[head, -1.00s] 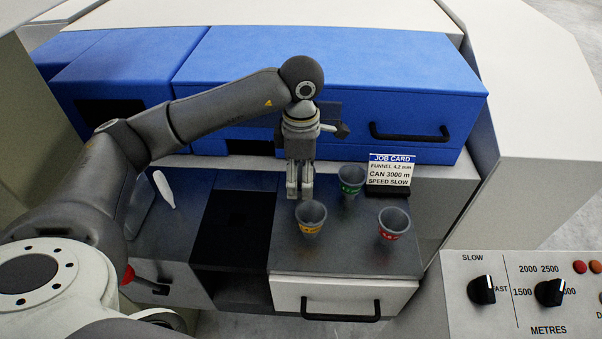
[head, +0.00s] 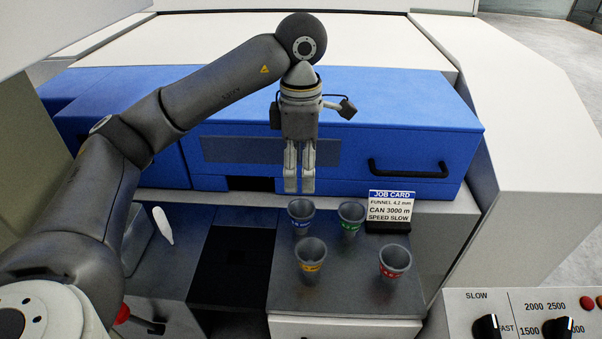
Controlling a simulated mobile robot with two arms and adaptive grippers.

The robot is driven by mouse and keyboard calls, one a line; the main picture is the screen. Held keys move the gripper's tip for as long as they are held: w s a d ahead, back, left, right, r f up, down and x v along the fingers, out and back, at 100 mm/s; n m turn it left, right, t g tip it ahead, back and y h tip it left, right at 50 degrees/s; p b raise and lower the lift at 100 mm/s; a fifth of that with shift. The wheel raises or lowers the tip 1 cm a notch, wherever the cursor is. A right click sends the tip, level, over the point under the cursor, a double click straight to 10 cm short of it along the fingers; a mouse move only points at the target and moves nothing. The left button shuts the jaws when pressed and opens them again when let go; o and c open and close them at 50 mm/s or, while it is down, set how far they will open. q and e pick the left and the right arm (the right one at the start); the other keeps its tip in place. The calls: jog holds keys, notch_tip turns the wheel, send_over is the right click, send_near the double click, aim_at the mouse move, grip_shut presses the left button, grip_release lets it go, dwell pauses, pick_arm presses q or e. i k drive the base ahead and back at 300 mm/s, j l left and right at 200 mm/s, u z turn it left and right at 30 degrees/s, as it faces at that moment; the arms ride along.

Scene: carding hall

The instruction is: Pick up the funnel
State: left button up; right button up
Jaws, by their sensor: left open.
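Several grey cup-shaped funnels stand upright on the dark bench top: one with a blue band (head: 301,214), one with a green band (head: 351,217), one with a yellow band (head: 311,260) and one with a red band (head: 394,261). The markings on the bands are too small to read. A job card (head: 392,198) behind them reads funnel 4.2 mm, can 3000 m, speed slow. My left gripper (head: 299,190) points down, open and empty, above the blue-banded funnel and apart from it. My right gripper is out of view.
A blue cover with a black handle (head: 408,172) stands behind the bench. A dark recess (head: 232,262) lies left of the funnels, with a white bottle-like item (head: 162,223) beyond it. A knob panel (head: 520,312) is at the lower right.

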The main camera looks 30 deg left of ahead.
aim_at(351, 214)
jog(key=k, duration=1.5)
